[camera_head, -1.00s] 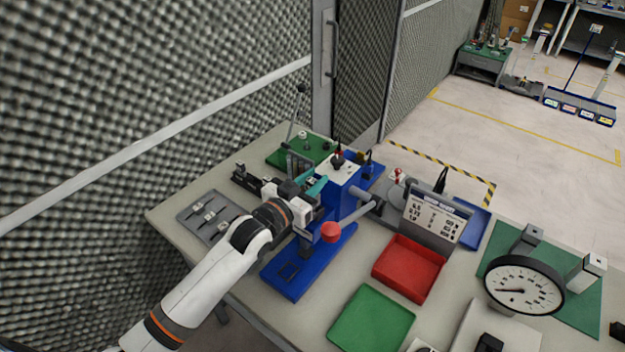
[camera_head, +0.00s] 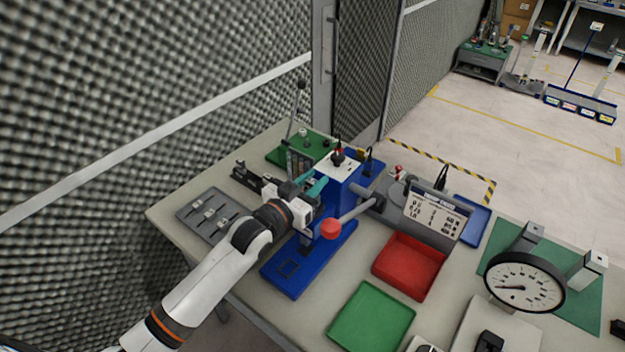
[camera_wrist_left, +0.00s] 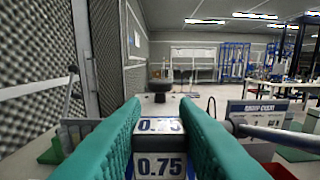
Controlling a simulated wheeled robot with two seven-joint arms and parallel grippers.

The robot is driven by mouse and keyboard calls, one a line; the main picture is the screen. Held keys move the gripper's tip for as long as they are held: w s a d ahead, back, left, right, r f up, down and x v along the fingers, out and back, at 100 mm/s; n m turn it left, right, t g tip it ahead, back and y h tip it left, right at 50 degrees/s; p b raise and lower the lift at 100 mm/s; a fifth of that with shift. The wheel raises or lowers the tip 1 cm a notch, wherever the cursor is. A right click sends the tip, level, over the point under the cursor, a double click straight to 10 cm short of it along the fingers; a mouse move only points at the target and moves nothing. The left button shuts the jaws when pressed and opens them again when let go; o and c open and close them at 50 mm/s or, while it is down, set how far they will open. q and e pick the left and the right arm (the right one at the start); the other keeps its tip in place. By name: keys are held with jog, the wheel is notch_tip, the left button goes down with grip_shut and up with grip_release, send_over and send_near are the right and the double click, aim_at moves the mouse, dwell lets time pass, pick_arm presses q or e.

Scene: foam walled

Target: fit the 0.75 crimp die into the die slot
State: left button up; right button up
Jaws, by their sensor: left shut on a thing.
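My left gripper (camera_head: 319,187) reaches in at the blue crimp press (camera_head: 340,188), its teal fingers close to the press body. In the left wrist view the fingers (camera_wrist_left: 160,140) are shut on the 0.75 crimp die (camera_wrist_left: 160,166), a pale block with dark "0.75" lettering. A second "0.75" marking (camera_wrist_left: 159,125) shows just beyond it; I cannot tell whether it is on the same block. The die is hidden in the head view. The die slot cannot be made out behind the gripper. My right gripper is not in view.
The press lever with its red knob (camera_head: 330,229) sticks out close to my gripper. A grey tray (camera_head: 188,213) with several small parts lies left. A red tray (camera_head: 409,266), a green tray (camera_head: 372,318) and a dial gauge (camera_head: 524,284) stand right.

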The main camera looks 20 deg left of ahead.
pick_arm(q)
jog(key=shift+f+b, duration=0.8)
jog(key=shift+f, duration=0.5)
jog(key=o, duration=1.1)
jog(key=shift+s+a+f, duration=0.2)
jog(key=shift+s, duration=0.35)
jog(key=shift+r+b+v, duration=0.1)
jog(key=shift+b+v, duration=0.65)
jog(key=shift+v, duration=2)
jog(key=shift+r+b+v, duration=0.15)
jog(key=shift+b+v, duration=0.6)
jog(key=shift+v, duration=1.95)
